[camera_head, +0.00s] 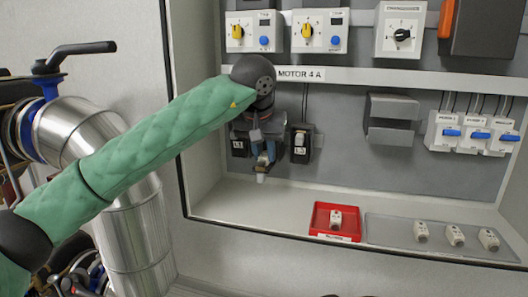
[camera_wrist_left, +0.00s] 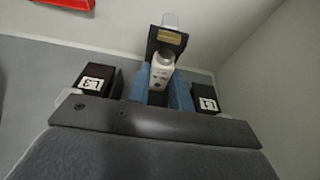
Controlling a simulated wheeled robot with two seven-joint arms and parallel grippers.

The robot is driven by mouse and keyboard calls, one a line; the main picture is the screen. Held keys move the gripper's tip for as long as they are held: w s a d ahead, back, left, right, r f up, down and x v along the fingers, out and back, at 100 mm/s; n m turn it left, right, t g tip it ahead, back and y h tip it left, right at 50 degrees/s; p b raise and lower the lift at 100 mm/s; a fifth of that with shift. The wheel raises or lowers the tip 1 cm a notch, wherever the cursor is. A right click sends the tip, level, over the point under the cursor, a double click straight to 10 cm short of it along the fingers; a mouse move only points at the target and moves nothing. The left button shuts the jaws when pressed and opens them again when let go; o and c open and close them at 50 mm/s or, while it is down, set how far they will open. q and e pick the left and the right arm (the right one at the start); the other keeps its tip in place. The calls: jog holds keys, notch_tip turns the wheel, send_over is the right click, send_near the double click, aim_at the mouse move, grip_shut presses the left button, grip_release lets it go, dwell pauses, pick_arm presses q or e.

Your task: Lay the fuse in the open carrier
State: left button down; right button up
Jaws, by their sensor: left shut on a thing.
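My left gripper (camera_head: 264,160) is in front of the fuse carriers on the cabinet's back wall. Its blue fingers are shut on a white fuse (camera_wrist_left: 161,74). In the left wrist view, the open carrier (camera_wrist_left: 167,40), black with a brass-coloured contact and a pale tip, shows just beyond the fuse, between two shut carriers. The fuse overlaps the carrier in that view; I cannot tell whether they touch. In the head view the gripper mostly hides the open carrier, and the shut carriers stand to its left (camera_head: 240,143) and right (camera_head: 301,143). My right gripper is not in view.
A red tray (camera_head: 318,218) with one fuse (camera_head: 336,218) and a grey tray (camera_head: 388,232) with several fuses (camera_head: 455,236) lie on the cabinet floor. Switches and breakers (camera_head: 446,131) line the wall. A grey bracket (camera_head: 391,120) sticks out right of the carriers.

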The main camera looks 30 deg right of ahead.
pick_arm(q)
jog(key=shift+s, duration=0.1)
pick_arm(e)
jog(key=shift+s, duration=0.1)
pick_arm(q)
jog(key=c, duration=1.3)
grip_release()
jog(key=shift+o, duration=0.2)
